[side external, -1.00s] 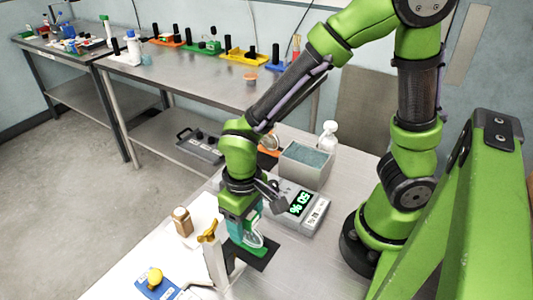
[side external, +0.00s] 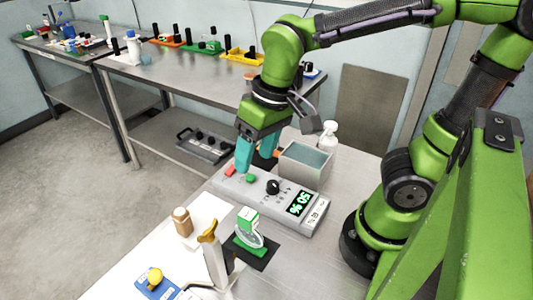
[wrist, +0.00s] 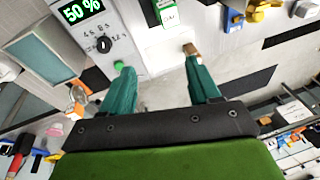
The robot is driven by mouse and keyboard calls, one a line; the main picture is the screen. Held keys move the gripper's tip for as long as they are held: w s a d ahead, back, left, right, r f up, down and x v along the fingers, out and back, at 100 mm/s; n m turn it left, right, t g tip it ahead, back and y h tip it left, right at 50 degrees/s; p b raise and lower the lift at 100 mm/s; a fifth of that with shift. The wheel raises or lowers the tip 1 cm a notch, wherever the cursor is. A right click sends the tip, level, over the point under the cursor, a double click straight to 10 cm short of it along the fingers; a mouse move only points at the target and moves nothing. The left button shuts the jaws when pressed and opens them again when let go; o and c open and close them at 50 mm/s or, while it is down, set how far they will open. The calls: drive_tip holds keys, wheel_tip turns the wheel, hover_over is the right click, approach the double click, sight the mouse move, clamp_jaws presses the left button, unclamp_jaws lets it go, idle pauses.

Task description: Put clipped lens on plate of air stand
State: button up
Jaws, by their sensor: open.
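The clipped lens, a clear round lens with a green and white clip (side external: 249,222), stands upright over a green base on a black mat (side external: 262,259) in the side view. A green clip with a white label (wrist: 166,13) shows at the top of the wrist view. Which part is the air stand's plate, I cannot tell. My gripper (side external: 256,158) is open and empty, raised above the back end of the grey control box, clear of the lens. Its two teal fingers are spread apart in the wrist view (wrist: 157,75).
The grey control box (side external: 240,189) has a knob and a 50 % display. A yellow-topped upright (side external: 210,232) stands close left of the lens, with a wooden-topped piece (side external: 182,222) beyond. A grey bin (side external: 306,162) and white bottle (side external: 328,137) stand behind the box.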

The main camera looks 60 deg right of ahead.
drive_tip(key=s+d+r+m+t, duration=0.1)
drive_tip(key=d+r+m+t, duration=0.1)
drive_tip(key=d+t, duration=0.3)
drive_tip(key=shift+s+d+r+m, duration=0.3)
drive_tip(key=shift+d+r, duration=0.4)
drive_tip(key=shift+d, duration=0.25)
